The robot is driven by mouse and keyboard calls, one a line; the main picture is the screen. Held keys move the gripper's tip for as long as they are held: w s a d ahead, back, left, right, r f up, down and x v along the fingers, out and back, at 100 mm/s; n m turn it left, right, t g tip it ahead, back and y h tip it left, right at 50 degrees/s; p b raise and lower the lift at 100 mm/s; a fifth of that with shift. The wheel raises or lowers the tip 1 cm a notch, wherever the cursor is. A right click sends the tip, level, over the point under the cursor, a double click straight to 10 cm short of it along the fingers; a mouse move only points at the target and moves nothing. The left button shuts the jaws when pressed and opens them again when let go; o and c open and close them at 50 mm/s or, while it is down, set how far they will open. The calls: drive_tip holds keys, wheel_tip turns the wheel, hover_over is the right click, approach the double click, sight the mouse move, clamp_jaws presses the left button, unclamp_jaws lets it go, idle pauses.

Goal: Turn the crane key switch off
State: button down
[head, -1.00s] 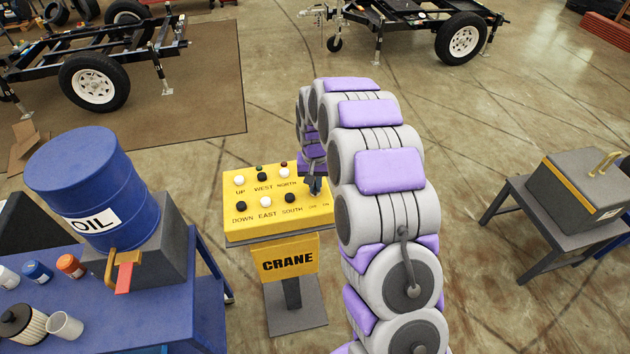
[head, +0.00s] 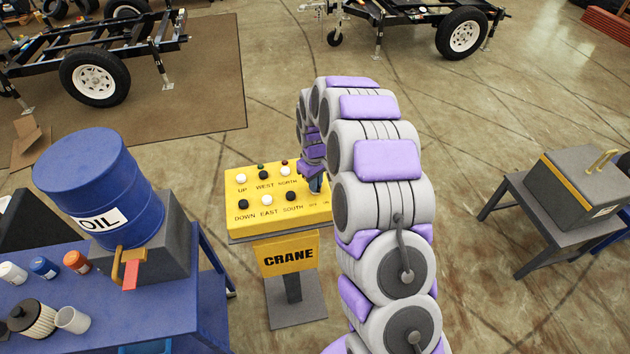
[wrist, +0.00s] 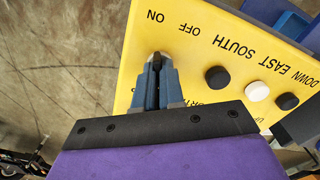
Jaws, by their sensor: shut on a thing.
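The crane control panel (head: 280,218) is a yellow box on a stand, with a CRANE sign below it. It also shows upside down in the wrist view (wrist: 195,70). The key switch (wrist: 157,60) is a small dark piece near the panel's edge, close to the ON and OFF labels. My gripper (wrist: 157,68) has its blue-grey fingers shut on the key. The fingers hide most of the key, and I cannot tell its exact angle. In the head view my gripper (head: 316,185) is at the panel's right side, partly hidden by my arm.
Several black and white buttons (head: 266,199) sit left of the key. A blue table (head: 180,312) with an oil drum (head: 98,190) stands at the left. A grey table (head: 540,225) with a box stands at the right. Open floor lies between.

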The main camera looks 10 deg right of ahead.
drive_tip(key=shift+w+r, duration=0.1)
drive_tip(key=shift+w, duration=0.05)
idle(0.3)
drive_tip(key=c, duration=1.2)
unclamp_jaws()
drive_tip(key=shift+c, duration=0.2)
wheel_tip(320, 180, up, 17)
drive_tip(key=shift+p, duration=0.45)
drive_tip(key=shift+a+r, duration=0.1)
